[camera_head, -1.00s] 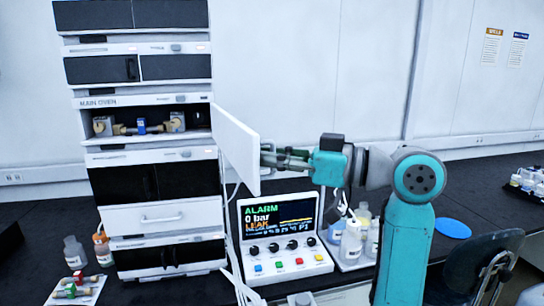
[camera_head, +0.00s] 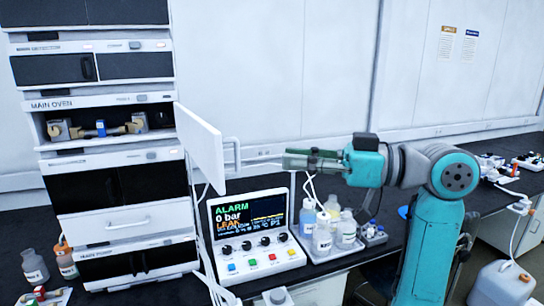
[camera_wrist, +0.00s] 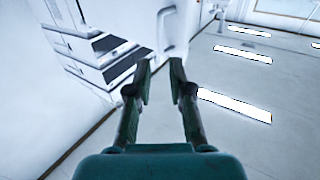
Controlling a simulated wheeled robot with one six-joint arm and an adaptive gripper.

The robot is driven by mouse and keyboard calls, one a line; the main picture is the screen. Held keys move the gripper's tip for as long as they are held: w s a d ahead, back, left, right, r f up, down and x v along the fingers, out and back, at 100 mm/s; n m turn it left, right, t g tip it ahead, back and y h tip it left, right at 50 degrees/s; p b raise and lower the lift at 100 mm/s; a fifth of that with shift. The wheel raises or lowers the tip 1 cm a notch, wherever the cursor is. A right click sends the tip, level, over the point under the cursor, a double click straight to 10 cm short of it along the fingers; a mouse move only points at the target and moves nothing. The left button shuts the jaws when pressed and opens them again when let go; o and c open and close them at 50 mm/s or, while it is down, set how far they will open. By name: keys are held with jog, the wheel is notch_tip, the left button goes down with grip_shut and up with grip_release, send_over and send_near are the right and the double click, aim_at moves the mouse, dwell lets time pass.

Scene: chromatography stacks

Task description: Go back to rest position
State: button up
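My gripper (camera_head: 285,160) is level in the air to the right of the open main oven door (camera_head: 200,145). In the wrist view its two fingers (camera_wrist: 161,66) are apart, with nothing held between them. The door's white handle (camera_head: 234,155) is left of the fingertips, with a gap between. It seems to be the curved handle beyond the fingertips in the wrist view (camera_wrist: 168,30). The main oven (camera_head: 85,125) stands open, with a blue and brass column fitting (camera_head: 101,128) inside.
The control panel (camera_head: 252,232) reads ALARM, 0 bar, LEAK and stands below my gripper. Bottles (camera_head: 322,235) stand in a tray beside it. A chair is partly hidden behind my arm. A large jug (camera_head: 500,285) is at the lower right. The air above the bench is open.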

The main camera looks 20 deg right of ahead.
jog(key=shift+s+d, duration=0.4)
jog(key=shift+d, duration=0.15)
jog(key=shift+w+f, duration=0.1)
